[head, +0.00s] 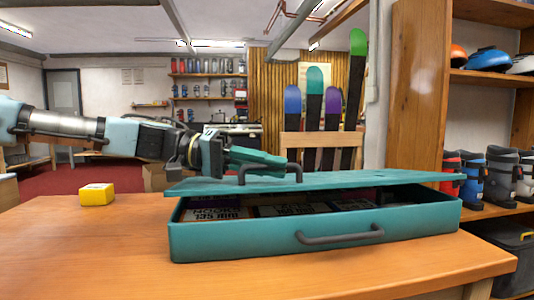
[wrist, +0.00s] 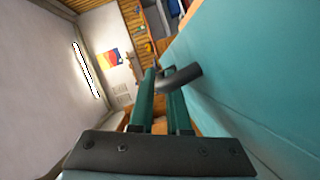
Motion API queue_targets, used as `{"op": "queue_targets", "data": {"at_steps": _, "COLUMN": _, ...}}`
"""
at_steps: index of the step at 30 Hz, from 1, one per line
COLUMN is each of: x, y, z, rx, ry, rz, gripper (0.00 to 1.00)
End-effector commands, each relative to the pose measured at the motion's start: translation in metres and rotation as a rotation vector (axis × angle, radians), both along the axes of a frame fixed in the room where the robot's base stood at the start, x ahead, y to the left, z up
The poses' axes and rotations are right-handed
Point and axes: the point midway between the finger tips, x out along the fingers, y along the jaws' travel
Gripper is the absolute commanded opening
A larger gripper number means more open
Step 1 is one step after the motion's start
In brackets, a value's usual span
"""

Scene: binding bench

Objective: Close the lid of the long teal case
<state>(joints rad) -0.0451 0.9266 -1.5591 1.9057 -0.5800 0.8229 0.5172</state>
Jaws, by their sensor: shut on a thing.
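The long teal case (head: 215,243) lies on the wooden bench, with a dark grey handle (head: 340,234) on its front wall. Its teal lid (head: 385,181) is partly open, and a gap along the front shows labelled boxes (head: 285,209) inside. A dark lid handle (head: 298,172) stands on top of the lid. My gripper (head: 284,162) comes in from the left and is shut on this lid handle. In the wrist view the two teal fingers (wrist: 160,98) are around the lid handle (wrist: 185,76), beside the lid's broad surface (wrist: 240,70).
A small yellow box (head: 96,195) sits on the bench (head: 100,245) at the left, apart from the case. The bench in front of the case is clear. Skis stand upright in a wooden rack (head: 300,145) behind it. Shelves with boots and helmets (head: 488,61) are at the right.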

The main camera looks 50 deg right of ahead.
Motion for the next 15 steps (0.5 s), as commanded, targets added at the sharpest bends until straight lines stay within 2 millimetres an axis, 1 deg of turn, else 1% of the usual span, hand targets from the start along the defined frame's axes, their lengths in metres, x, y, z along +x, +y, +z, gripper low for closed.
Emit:
{"op": "queue_targets", "data": {"at_steps": 1, "x": 0.001, "y": 0.0, "z": -0.01, "rx": -0.019, "ry": -0.021, "rz": 0.003, "gripper": 0.0}}
{"op": "queue_targets", "data": {"at_steps": 6, "x": 0.001, "y": 0.0, "z": -0.026, "rx": -0.073, "ry": -0.085, "rz": 0.002, "gripper": 0.0}}
{"op": "queue_targets", "data": {"at_steps": 10, "x": 0.0, "y": 0.0, "z": -0.033, "rx": -0.1, "ry": -0.116, "rz": 0.002, "gripper": 0.0}}
{"op": "queue_targets", "data": {"at_steps": 15, "x": 0.001, "y": 0.0, "z": -0.038, "rx": -0.116, "ry": -0.138, "rz": 0.002, "gripper": 0.0}}
